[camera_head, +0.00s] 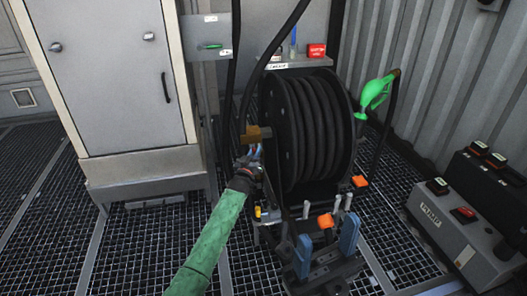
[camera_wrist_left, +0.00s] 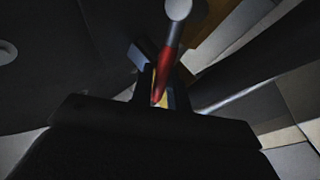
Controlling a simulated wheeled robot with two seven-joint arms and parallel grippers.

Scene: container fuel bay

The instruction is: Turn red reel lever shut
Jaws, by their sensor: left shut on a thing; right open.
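The red reel lever (camera_wrist_left: 163,78) shows in the left wrist view as a thin red handle running up to a round grey end. My left gripper (camera_wrist_left: 160,88) is shut on its lower part. In the head view my left gripper (camera_head: 252,155) is at the left side of the black hose reel (camera_head: 318,125), just below a brass fitting (camera_head: 257,133). The lever is too small and covered to make out there. My right gripper (camera_head: 326,240), with two blue fingers apart, is open and empty low in front of the reel.
A grey cabinet (camera_head: 120,65) stands at the left. A green nozzle (camera_head: 375,92) hangs right of the reel. A grey pump box (camera_head: 465,235) stands at the right. Black hoses hang above the left gripper. Grated floor (camera_head: 150,245) is clear at the lower left.

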